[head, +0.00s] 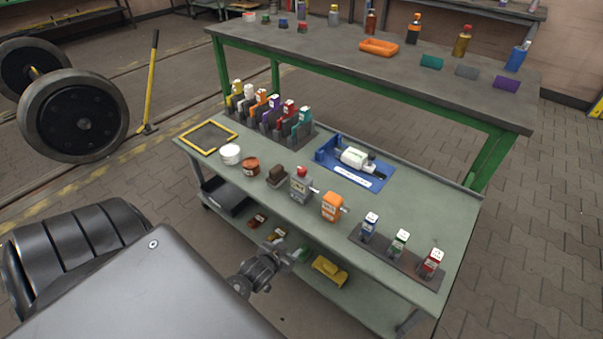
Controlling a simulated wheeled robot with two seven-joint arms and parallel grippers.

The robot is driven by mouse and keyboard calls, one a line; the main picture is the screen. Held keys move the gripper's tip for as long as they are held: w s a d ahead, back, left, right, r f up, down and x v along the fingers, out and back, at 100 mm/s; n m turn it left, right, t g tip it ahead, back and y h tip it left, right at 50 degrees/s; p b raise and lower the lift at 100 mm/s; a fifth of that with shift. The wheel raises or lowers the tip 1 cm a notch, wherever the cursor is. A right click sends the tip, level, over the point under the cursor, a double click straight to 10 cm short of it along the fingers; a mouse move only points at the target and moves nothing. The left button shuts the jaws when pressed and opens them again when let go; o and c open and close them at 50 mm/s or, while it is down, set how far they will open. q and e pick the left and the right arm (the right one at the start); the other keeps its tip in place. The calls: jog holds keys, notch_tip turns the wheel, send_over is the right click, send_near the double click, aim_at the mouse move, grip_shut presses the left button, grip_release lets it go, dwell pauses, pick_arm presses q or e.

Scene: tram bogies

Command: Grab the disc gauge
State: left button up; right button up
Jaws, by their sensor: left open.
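A white handheld instrument with dark ends (357,159) lies in a blue tray (326,156) on the grey-green bench, towards its back. It looks most like the disc gauge, but I cannot read its label. My left gripper (266,263) is in front of the bench, low by its front edge and the lower shelf, well apart from the tray. It is open and seems empty; its fingertips are small and hard to make out. My right gripper is not in view.
The bench (430,203) holds a yellow frame (234,134), a white tin (231,155), a grey device with a red knob (301,185), an orange device (333,207), and racks of coloured items left and right. A yellow item (329,270) lies on the lower shelf. A green-framed table (490,98) stands behind.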

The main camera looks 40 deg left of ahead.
aim_at(300, 174)
pick_arm(q)
jog(key=w+a+r+n+t+y+b, duration=0.1)
jog(key=w+a+r+t, duration=0.25)
jog(key=r, duration=0.45)
jog(key=w+a+r+t+y, duration=0.1)
jog(key=w+a+r+t, duration=0.25)
jog(key=r, duration=0.45)
jog(key=shift+n, duration=0.3)
jog(key=x, duration=0.6)
jog(key=shift+w+d+f, duration=0.1)
jog(key=shift+d+f, duration=0.05)
jog(key=shift+f, duration=0.1)
jog(key=x, duration=0.5)
jog(key=shift+d+b, duration=0.1)
jog(key=shift+b, duration=0.2)
jog(key=shift+w, duration=0.15)
grip_shut()
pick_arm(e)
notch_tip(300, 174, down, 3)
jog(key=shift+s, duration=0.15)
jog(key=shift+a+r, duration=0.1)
pick_arm(q)
jog(key=shift+r, duration=0.1)
